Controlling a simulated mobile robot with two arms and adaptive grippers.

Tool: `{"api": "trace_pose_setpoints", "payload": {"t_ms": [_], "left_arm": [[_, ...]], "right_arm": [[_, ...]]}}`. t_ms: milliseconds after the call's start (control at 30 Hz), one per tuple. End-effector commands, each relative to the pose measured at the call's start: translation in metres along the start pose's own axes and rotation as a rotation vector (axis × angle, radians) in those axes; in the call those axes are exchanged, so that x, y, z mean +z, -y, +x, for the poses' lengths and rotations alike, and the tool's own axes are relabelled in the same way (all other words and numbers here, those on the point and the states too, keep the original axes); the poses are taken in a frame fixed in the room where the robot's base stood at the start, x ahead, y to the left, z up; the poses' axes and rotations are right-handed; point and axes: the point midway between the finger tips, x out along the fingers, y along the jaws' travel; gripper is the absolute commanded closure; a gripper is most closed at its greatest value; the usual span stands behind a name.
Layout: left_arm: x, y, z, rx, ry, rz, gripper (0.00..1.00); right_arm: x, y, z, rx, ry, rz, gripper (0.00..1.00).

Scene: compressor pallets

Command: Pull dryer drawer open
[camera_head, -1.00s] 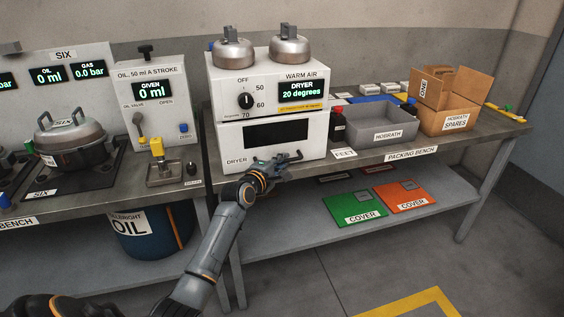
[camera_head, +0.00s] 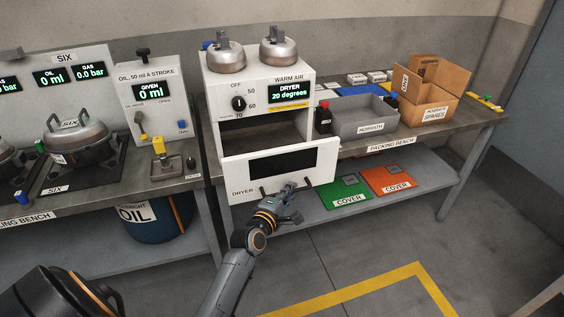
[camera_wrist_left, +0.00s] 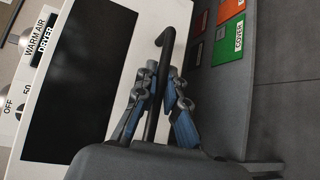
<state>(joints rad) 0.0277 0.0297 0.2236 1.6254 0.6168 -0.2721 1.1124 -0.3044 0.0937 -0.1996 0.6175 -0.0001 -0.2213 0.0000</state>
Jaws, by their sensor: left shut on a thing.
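The white dryer (camera_head: 301,66) stands on the packing bench, its display reading 20 degrees. Its drawer (camera_head: 323,160) is pulled out toward me, with a dark window in its front and an open dark cavity behind it. My left gripper (camera_head: 287,190) is at the lower part of the drawer front, shut on the black bar handle (camera_head: 266,193). In the left wrist view the handle (camera_wrist_left: 164,42) runs between the two blue-padded fingers (camera_wrist_left: 158,98). The drawer's inside is mostly hidden by its front. My right gripper is not in view.
Two metal pots (camera_head: 279,48) stand on top of the dryer. A grey bin (camera_head: 365,121) and an open cardboard box (camera_head: 428,106) stand to its right. Green (camera_head: 346,192) and orange (camera_head: 388,181) covers lie on the lower shelf. The floor in front is clear.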

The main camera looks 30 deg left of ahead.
Motion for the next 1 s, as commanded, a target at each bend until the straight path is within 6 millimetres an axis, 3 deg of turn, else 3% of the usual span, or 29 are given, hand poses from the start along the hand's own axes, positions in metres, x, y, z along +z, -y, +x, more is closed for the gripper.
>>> {"api": "trace_pose_setpoints", "payload": {"t_ms": [33, 300, 500, 867, 900, 1000], "left_arm": [[0.012, 0.0, -0.012, -0.008, 0.001, -0.006, 1.0], [0.046, 0.013, -0.047, -0.005, 0.001, -0.003, 1.0], [0.056, 0.017, -0.056, -0.003, 0.001, -0.001, 1.0], [0.058, 0.019, -0.057, -0.003, 0.001, -0.001, 1.0], [0.058, 0.019, -0.057, -0.003, 0.001, -0.001, 0.88], [0.058, 0.019, -0.057, -0.002, 0.001, -0.001, 0.68]], "right_arm": [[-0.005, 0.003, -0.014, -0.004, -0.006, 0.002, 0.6], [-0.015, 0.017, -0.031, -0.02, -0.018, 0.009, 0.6], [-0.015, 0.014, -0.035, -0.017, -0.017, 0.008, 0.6], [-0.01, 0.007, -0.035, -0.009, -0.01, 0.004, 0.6], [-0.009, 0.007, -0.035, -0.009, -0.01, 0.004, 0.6], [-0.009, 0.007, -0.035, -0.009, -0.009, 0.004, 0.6]]}}
